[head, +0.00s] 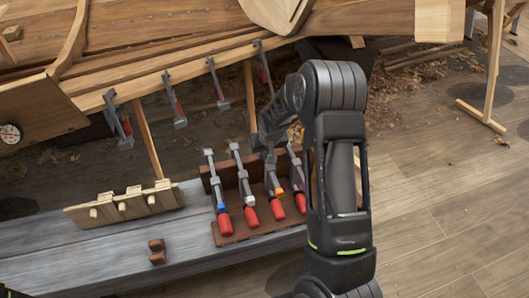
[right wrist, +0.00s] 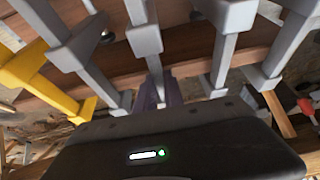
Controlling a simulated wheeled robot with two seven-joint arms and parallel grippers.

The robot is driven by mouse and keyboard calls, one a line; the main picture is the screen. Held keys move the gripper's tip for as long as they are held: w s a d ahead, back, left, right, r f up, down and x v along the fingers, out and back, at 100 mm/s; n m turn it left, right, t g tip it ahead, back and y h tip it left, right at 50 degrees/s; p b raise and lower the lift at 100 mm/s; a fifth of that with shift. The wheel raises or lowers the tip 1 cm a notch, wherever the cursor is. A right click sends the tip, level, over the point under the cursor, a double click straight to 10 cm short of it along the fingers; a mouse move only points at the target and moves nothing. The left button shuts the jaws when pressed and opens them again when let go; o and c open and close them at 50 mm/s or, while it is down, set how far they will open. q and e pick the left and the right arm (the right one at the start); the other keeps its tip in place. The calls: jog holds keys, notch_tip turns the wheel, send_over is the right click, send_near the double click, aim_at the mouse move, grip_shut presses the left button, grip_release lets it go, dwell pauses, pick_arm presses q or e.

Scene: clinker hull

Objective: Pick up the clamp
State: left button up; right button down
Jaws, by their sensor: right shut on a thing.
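Several bar clamps with red handles stand leaning in a brown wooden rack (head: 234,238) on the bench. A third clamp has an orange band (head: 277,200). My right gripper (head: 268,152) is at the upper end of this third clamp and is shut on it. In the right wrist view a grey clamp (right wrist: 143,38) stands in front of the gripper, with other grey bars and a yellow bar (right wrist: 38,70) around it. The fingertips are mostly hidden. My left gripper is out of view.
More clamps (head: 175,100) hang along the edge of the wooden hull (head: 150,55) above the bench. A wooden trestle (head: 493,70) stands at the right.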

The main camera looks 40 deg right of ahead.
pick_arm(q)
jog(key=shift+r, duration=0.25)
pick_arm(e)
notch_tip(320, 180, up, 18)
jog(key=shift+r, duration=0.15)
jog(key=shift+a, duration=0.1)
dwell(0.7)
pick_arm(q)
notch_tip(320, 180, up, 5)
jog(key=p, duration=0.5)
pick_arm(e)
jog(key=s+a+r+n, duration=0.1)
jog(key=a+r+n, duration=0.1)
jog(key=a, duration=0.9)
jog(key=s+a+r+n+y, duration=0.1)
jog(key=a+r, duration=0.4)
jog(key=a, duration=0.7)
jog(key=shift+s+n, duration=0.4)
jog(key=shift+s, duration=0.15)
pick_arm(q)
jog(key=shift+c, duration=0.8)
pick_arm(e)
jog(key=shift+r, duration=0.1)
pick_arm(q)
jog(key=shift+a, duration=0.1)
pick_arm(e)
jog(key=shift+a, duration=0.1)
